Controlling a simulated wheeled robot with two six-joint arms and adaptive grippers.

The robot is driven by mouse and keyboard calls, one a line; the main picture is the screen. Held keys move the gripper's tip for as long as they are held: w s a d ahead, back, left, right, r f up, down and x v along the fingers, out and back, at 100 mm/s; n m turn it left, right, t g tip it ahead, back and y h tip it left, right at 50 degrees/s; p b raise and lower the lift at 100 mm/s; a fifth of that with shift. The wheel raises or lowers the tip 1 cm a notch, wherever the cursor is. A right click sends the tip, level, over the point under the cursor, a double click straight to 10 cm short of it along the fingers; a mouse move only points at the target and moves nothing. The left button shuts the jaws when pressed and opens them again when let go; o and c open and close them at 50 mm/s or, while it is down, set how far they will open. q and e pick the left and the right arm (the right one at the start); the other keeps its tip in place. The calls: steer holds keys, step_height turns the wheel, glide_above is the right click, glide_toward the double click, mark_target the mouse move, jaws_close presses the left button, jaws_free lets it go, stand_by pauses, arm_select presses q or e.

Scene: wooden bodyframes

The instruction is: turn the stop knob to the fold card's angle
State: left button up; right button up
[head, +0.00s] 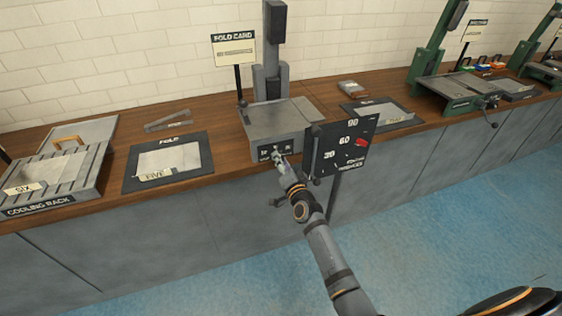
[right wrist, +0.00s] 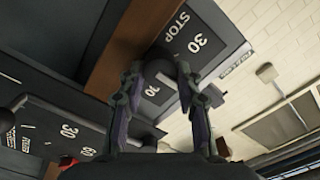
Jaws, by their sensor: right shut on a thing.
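The fold card (head: 233,50) is a cream sign on a black post at the back of the counter; its small drawing is too fine to read. The grey folding machine (head: 270,122) stands beside it, with a dark stop panel on its front. In the right wrist view the stop panel (right wrist: 198,22) shows "STOP" and angle numbers, including 30. The round dark stop knob (right wrist: 160,66) is between the fingers of my right gripper (right wrist: 162,80), which is shut on it. The right gripper also shows in the head view (head: 281,160). The knob's pointer is hidden. My left gripper is not in view.
A dark board (head: 325,160) marked 30, 60 and 90, with a red pointer (head: 361,142), stands close to the right of my right gripper. A fold mat (head: 193,178) and a cooling rack (head: 40,208) lie to the left. A green machine (head: 446,86) stands farther right.

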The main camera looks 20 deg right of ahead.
stand_by(0.4)
steer(key=o, duration=1.2)
steer(key=shift+c, duration=0.2)
steer(key=s, duration=1.2)
steer(key=shift+d, duration=0.25)
steer(key=shift+f, duration=0.1)
